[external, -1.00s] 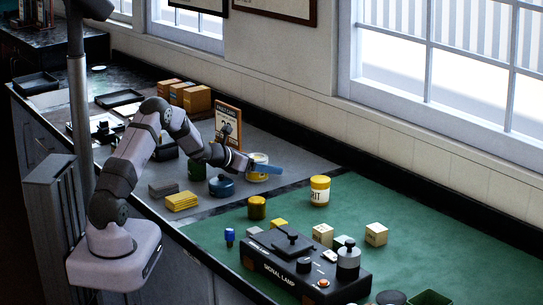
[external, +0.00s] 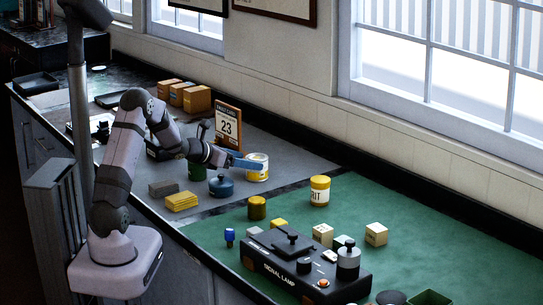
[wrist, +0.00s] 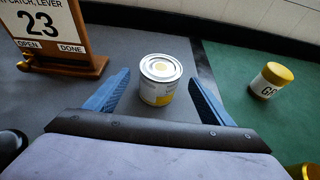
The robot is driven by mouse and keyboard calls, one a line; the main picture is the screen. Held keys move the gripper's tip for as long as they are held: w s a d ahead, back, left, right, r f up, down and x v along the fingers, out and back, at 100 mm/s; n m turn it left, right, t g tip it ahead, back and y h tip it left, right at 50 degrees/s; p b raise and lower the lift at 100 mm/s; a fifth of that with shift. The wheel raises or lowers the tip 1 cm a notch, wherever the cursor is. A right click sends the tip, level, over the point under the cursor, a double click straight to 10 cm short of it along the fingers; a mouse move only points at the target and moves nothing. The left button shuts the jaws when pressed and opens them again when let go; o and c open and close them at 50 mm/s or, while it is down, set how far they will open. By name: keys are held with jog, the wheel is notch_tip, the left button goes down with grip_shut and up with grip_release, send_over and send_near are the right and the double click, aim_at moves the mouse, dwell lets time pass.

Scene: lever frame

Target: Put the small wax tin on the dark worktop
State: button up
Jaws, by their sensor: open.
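A small white and yellow tin (external: 258,172) with a metal lid stands upright on the grey mat (external: 290,150); its label is not legible, but it appears to be the wax tin. In the wrist view the tin (wrist: 161,82) stands between and slightly ahead of the blue fingers of my gripper (wrist: 158,97), with gaps on both sides. My gripper (external: 244,163) is open and low beside the tin in the external view. The dark worktop (external: 128,72) shows bare behind the grey mat and as a dark strip (wrist: 204,62) between the grey and green mats.
A calendar stand (external: 228,126) is close behind the gripper. A yellow-lidded jar (external: 320,190) and signal lamp box (external: 300,268) are on the green mat.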

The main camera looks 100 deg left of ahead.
jog(key=shift+b+v, duration=0.3)
jog(key=shift+v, duration=1.6)
